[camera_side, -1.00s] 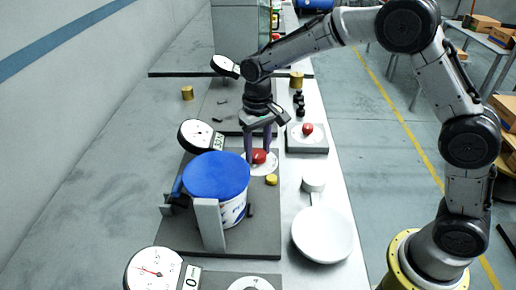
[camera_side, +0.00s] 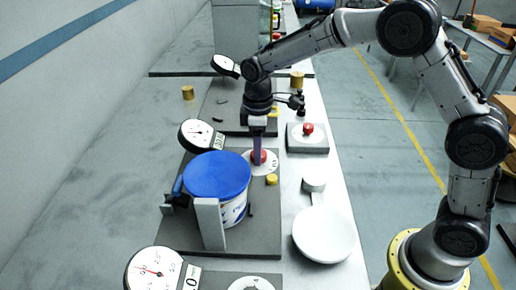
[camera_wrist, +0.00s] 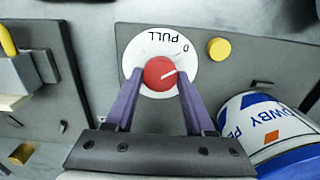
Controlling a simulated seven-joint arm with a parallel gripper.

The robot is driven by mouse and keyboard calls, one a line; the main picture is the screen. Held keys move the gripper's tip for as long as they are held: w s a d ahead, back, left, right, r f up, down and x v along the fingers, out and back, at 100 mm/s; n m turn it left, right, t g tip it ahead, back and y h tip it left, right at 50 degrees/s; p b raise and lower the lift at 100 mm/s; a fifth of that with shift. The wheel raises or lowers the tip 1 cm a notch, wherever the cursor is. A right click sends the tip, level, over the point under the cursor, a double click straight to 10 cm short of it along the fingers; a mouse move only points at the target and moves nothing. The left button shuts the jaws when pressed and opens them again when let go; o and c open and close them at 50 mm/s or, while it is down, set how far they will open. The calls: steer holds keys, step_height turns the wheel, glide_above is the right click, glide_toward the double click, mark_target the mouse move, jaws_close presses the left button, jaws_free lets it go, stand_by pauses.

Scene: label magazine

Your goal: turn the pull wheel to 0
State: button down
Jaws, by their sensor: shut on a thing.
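The pull wheel is a red knob (camera_wrist: 158,70) with a white pointer line on a white disc (camera_wrist: 128,40) marked PULL and 0. In the wrist view the pointer aims right and slightly up, and the 0 mark lies higher, to the upper right. My gripper (camera_wrist: 160,76) has its purple fingers on both sides of the knob, shut on it. In the side view the knob (camera_side: 263,156) is partly hidden by my gripper (camera_side: 258,154). A round dial gauge (camera_side: 195,134) with a small display stands behind; its digits are too small to read surely.
A blue-lidded bucket (camera_side: 218,172) stands in a holder close in front of the wheel. A yellow button (camera_wrist: 219,48) sits beside the disc. Another red knob (camera_side: 308,129) on a grey block is to the right. A white pan (camera_side: 324,235) lies at the front right.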

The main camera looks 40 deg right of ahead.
steer(key=shift+n, duration=0.9)
steer(key=shift+r, duration=0.1)
steer(key=shift+c, duration=1.3)
jaws_free()
step_height(320, 180, up, 14)
